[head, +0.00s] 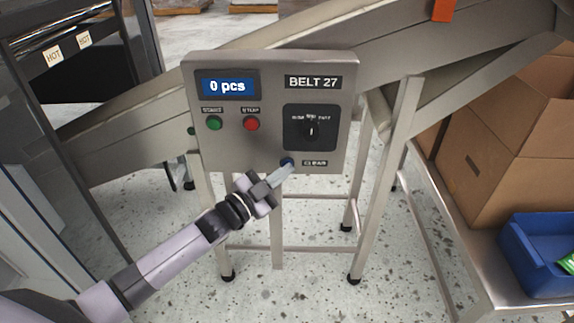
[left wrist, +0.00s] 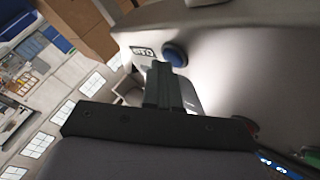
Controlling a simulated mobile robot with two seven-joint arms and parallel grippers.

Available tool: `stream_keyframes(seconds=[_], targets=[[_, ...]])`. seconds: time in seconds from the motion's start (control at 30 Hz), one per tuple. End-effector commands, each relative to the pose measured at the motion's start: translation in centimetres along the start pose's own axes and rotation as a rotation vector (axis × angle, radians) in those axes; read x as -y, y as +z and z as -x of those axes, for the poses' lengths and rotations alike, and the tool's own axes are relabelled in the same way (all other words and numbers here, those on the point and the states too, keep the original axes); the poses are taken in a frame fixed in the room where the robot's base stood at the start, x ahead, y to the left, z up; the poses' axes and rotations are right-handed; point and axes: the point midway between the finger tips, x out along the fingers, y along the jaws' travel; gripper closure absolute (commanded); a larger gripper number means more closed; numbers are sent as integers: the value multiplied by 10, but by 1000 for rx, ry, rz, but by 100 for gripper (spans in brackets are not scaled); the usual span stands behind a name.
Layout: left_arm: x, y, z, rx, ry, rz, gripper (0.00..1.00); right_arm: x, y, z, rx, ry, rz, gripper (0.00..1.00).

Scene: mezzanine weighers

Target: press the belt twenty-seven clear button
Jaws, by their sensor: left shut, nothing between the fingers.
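The BELT 27 control panel (head: 230,158) is a grey box on legs in front of a sloping conveyor. Its display (head: 227,86) reads "0 pcs". The blue clear button (head: 287,161) is low on the panel, left of the label CLEAR (head: 314,163). My left gripper (head: 288,170) is shut and empty, with its tips at the button's lower edge; I cannot tell whether they touch. In the left wrist view the blue button (left wrist: 174,53) shows just beyond the shut fingertips (left wrist: 165,68). My right gripper is not in view.
The panel also bears a green button (head: 214,123), a red button (head: 251,123) and a black selector knob (head: 311,130). A cardboard box (head: 490,160) and a blue bin (head: 530,275) stand on a bench at right. A dark machine marked HOT (head: 53,55) stands at left.

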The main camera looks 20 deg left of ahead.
Motion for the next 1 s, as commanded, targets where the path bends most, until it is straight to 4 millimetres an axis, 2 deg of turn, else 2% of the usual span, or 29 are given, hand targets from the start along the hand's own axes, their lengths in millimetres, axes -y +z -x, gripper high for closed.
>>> stream_keyframes(seconds=[0.3, 0.67, 1.0], targets=[[-6, -8, 10, 1, 0, 1, 100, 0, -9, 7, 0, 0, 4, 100], [-8, -9, 12, 0, 0, 0, 100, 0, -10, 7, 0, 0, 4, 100], [-23, -26, 33, 2, 0, 4, 100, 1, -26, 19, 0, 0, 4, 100]])
